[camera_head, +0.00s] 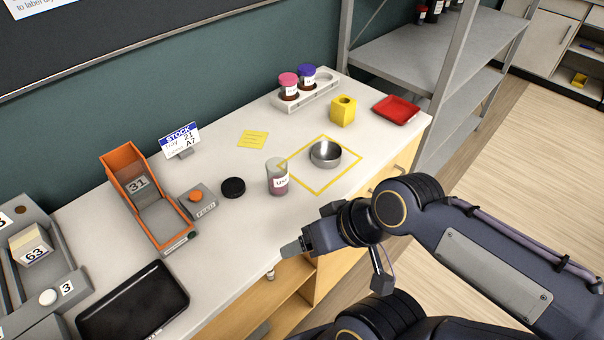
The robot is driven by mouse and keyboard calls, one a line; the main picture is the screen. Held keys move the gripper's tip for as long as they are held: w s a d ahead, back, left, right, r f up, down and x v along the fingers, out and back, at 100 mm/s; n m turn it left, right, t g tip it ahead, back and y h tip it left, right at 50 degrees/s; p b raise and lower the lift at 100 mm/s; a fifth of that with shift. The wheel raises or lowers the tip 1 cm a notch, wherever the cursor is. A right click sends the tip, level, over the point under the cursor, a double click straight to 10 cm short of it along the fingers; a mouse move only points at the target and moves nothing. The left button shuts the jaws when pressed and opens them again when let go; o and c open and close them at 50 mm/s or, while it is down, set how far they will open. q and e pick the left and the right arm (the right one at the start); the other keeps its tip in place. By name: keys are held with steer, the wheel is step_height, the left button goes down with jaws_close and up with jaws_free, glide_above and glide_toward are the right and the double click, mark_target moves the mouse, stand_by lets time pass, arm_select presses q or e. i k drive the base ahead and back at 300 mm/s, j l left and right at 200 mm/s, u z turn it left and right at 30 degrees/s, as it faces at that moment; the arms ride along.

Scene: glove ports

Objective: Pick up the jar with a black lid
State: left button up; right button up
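A clear jar (277,177) with a white label and purplish-brown contents stands upright on the white counter, at the left corner of a yellow taped square. No lid shows on it. A round black lid or disc (233,187) lies flat on the counter to its left, apart from it. Two more jars stand in a white rack (322,97) at the back, one with a pink lid (289,86) and one with a purple-blue lid (307,76). My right gripper (290,248) is by the counter's front edge, below the clear jar in the picture and apart from it; its finger gap is not clear. My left gripper is not in view.
A steel bowl (326,153) sits inside the yellow square (343,181). A yellow block (343,110) and red tray (397,109) are behind it. An orange bin (124,171), button box (198,201) and black tablet (134,302) are left. Grey shelving (431,60) stands at the right.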

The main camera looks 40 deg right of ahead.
mark_target(277, 171)
steer(key=z, duration=1)
